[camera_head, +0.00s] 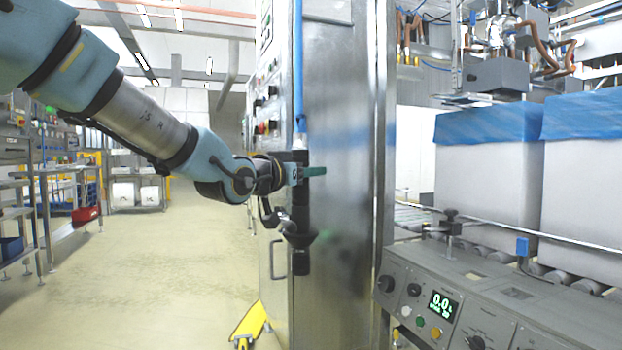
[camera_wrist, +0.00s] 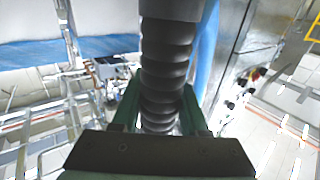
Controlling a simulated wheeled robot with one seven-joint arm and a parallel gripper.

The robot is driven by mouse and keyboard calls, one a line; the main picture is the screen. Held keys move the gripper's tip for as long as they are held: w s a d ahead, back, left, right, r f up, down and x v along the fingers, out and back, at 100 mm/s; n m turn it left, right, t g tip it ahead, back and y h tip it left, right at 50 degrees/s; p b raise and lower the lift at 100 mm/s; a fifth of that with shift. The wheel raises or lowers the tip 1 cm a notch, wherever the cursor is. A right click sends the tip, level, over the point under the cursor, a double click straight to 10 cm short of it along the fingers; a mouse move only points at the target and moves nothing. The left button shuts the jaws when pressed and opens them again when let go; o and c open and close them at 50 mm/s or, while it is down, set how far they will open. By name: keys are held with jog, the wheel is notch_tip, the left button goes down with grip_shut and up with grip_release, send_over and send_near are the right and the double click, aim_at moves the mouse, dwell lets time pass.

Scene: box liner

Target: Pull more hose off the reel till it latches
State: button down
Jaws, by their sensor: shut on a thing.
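A blue hose (camera_head: 298,75) runs straight down from the top of the picture, in front of the steel cabinet, to a dark upright handpiece (camera_head: 301,215). The handpiece has a dark flared part at its lower end. In the wrist view its black ribbed part (camera_wrist: 166,60) stands between the two green fingers, and the blue hose (camera_wrist: 206,50) shows behind it. My gripper (camera_head: 308,172) is shut around this ribbed part; the wrist view also shows my gripper (camera_wrist: 163,112). The reel is not visible in either view.
The steel cabinet (camera_head: 340,200) stands close behind the handpiece. A grey control panel (camera_head: 480,300) with a green-lit display and a roller conveyor with blue-lined boxes (camera_head: 487,170) are at the right. Open floor (camera_head: 170,270) lies at the left, with a yellow floor piece (camera_head: 251,322) by the cabinet.

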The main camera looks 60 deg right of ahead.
jog(key=shift+s+a, duration=0.1)
jog(key=shift+a, duration=0.3)
